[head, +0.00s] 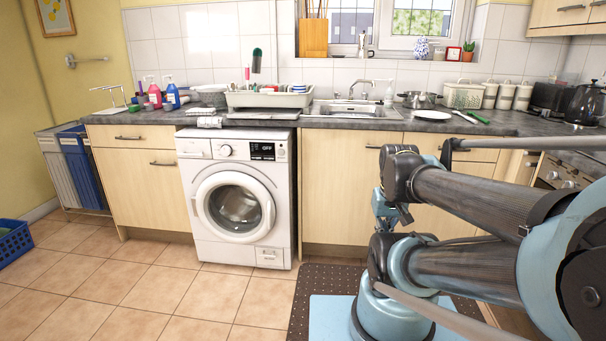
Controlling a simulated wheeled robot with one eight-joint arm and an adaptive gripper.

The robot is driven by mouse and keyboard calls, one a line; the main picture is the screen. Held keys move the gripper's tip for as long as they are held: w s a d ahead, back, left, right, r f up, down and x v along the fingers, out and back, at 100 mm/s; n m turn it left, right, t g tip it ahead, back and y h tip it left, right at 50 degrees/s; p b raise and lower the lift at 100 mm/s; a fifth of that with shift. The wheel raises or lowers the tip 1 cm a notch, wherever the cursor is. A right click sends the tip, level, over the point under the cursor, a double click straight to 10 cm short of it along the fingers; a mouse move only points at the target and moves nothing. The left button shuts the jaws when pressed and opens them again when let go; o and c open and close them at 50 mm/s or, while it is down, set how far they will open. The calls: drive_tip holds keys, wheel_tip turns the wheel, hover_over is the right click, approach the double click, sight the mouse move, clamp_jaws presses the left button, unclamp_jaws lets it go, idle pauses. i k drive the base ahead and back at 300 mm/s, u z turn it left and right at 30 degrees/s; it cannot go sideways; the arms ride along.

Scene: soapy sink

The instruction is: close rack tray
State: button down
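A pale dish rack (292,99) stands on the dark counter above the washing machine, left of the sink, with dishes and utensils in it. A flat grey tray (262,115) shows below the rack and reaches toward the counter's front edge. How far it is out is hard to judge from here. My folded arm fills the right side of the view. What looks like my gripper (393,215) is small and partly hidden by my arm, in front of the lower cabinets and well away from the rack. Its finger opening is not clear.
A white washing machine (237,200) stands under the rack. Soap bottles (162,92) stand to the rack's left, and the sink (352,109) is to its right. A blue basket (13,243) is on the floor at far left. The tiled floor before the machine is clear.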

sight(241, 112)
drive_tip(key=i, duration=1.1)
